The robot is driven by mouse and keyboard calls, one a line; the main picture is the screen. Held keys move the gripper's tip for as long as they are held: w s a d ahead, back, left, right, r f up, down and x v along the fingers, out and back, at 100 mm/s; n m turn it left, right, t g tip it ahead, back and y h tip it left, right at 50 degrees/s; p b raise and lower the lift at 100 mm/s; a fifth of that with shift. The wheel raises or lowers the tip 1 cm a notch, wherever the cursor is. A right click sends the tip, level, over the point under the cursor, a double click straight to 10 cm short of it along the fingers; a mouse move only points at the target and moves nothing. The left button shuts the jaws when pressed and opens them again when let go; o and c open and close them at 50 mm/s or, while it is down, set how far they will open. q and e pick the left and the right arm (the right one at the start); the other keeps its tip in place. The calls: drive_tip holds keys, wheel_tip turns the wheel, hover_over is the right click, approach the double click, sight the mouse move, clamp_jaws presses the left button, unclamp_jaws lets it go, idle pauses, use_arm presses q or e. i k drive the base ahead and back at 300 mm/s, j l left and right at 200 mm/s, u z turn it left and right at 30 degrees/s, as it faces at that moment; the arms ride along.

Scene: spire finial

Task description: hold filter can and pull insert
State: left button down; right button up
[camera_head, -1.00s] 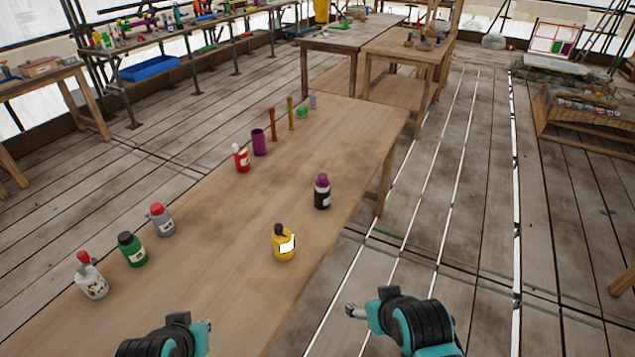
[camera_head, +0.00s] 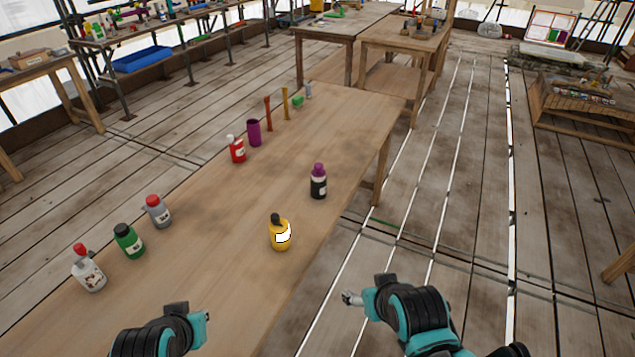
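No object is plainly marked as the filter can or its insert. A black can with a purple top (camera_head: 318,183) stands upright near the right edge of the long wooden table (camera_head: 215,232). A yellow bottle with a black top and white label (camera_head: 279,235) stands nearer to me, also upright. My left gripper (camera_head: 200,322) is low at the table's near side, apart from every object. My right gripper (camera_head: 351,298) is to the right of the table's edge, over the floor as seen, touching nothing visible. The finger openings are too small or hidden to judge.
A white bottle with a red top (camera_head: 88,270), a green bottle (camera_head: 128,241) and a grey bottle with a red cap (camera_head: 157,212) line the left edge. Farther back stand a red bottle (camera_head: 237,150) and a purple cup (camera_head: 254,133). The table's middle is clear.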

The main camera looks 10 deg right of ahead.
sight(319, 173)
drive_tip(key=u, duration=0.35)
drive_tip(key=l+u, duration=0.4)
drive_tip(key=l, duration=0.45)
drive_tip(key=k+l+u, duration=0.1)
drive_tip(key=l+u, duration=0.3)
drive_tip(key=l, duration=0.45)
drive_tip(key=k+l, duration=0.1)
drive_tip(key=l, duration=0.85)
drive_tip(key=k+l, duration=0.15)
drive_tip(key=l, duration=0.35)
